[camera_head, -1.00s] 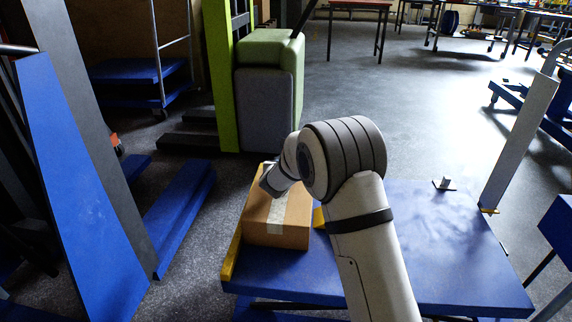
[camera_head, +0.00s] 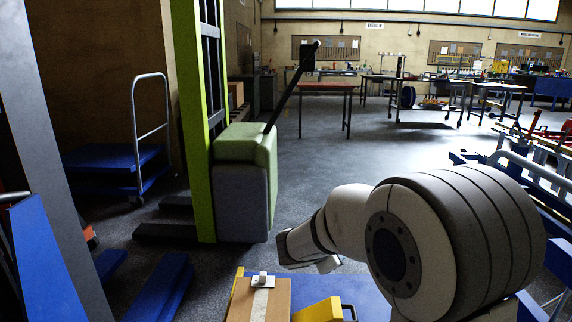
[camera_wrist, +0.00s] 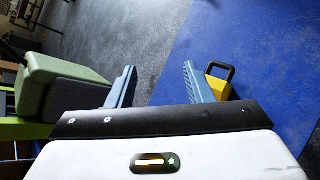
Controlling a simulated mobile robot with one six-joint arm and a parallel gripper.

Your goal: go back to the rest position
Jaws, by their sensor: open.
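My gripper (camera_wrist: 158,80) is open, with two blue-grey fingers spread apart and nothing between them in the wrist view. In the head view my arm reaches from the lower right, and its end hangs above and just right of a cardboard box (camera_head: 278,303), apart from it. A small whitish metal piece (camera_head: 262,281) sits on top of the box. The box stands on a blue platform (camera_head: 362,287). A yellow block with a dark handle (camera_head: 322,311) is beside the box, and also shows beyond the right finger in the wrist view (camera_wrist: 216,88).
A green and grey machine (camera_head: 243,190) with a lime mast stands behind the box. A blue cart (camera_head: 118,158) is at the left. Dark-blue beams (camera_head: 160,290) lie at lower left. Open grey floor (camera_head: 330,165) stretches back to a red-topped table (camera_head: 326,88).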

